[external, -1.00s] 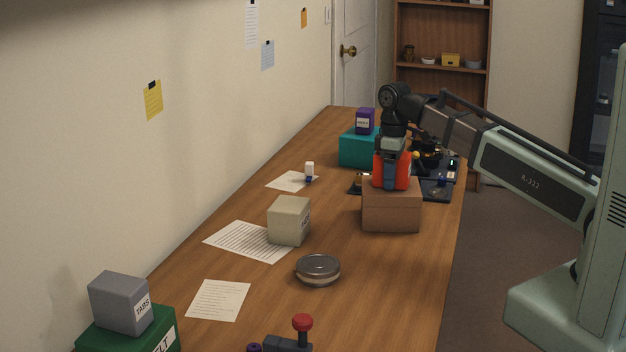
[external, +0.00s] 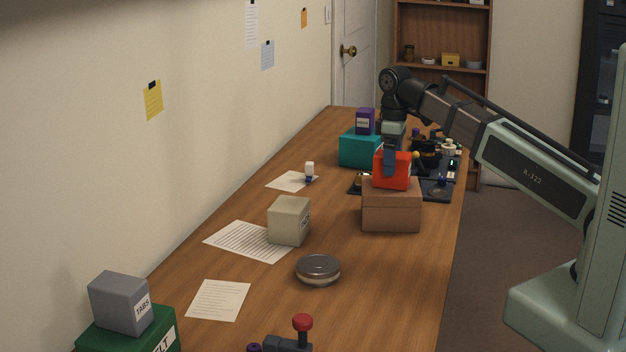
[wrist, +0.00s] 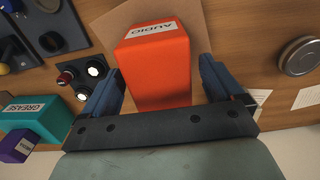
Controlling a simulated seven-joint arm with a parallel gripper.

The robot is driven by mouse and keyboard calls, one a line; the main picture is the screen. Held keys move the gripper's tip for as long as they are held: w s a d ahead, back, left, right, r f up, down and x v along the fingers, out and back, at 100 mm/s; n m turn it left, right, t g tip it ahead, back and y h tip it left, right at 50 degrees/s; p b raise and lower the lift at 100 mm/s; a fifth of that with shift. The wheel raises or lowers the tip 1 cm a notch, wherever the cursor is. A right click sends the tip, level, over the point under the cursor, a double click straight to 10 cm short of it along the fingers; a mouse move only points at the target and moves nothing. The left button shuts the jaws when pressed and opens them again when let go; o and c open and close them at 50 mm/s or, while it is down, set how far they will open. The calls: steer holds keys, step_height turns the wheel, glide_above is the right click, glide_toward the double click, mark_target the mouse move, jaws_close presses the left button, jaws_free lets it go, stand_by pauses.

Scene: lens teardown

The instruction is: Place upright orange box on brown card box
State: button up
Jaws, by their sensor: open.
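The orange box (external: 399,171) stands on top of the brown card box (external: 391,212) in the external view. In the wrist view the orange box (wrist: 157,72) shows a white label reading AUDIO, and the brown card box (wrist: 208,22) lies beneath it. My gripper (external: 390,172) is open above and around the upper part of the orange box. In the wrist view the two blue fingers of my gripper (wrist: 163,84) stand on either side of the orange box, with gaps between.
A teal box (external: 358,149) with a purple box (external: 365,121) on it stands behind to the left. A beige box (external: 289,221) and a round tin (external: 318,269) stand nearer. A dark tray (external: 436,190) with small parts lies at the right. Table around the tin is mostly clear.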

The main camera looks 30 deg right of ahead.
step_height(320, 180, up, 8)
steer(key=shift+r, duration=0.1)
stand_by(0.4)
